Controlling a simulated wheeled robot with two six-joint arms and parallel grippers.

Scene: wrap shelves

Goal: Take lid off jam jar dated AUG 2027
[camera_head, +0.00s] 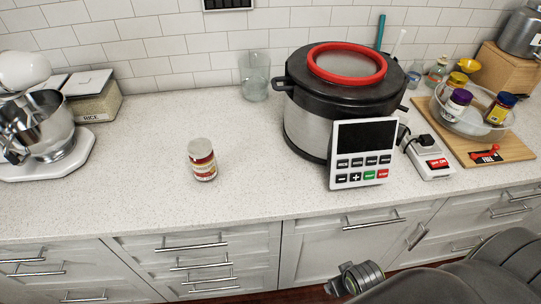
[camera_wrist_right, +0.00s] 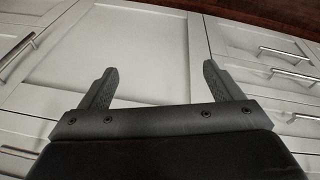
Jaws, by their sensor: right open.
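A small jar (camera_head: 203,160) with a pale lid and a red and cream label stands upright on the counter, left of the large pot. In the head view only part of my right arm shows at lower right. My left gripper is not in view.
A large pot (camera_head: 308,123) with a red ring on top stands behind a control panel (camera_head: 363,153). A stand mixer (camera_head: 45,125) and a rice container (camera_head: 93,96) are at left. A glass (camera_head: 255,76) stands near the wall. The counter around the small jar is clear.

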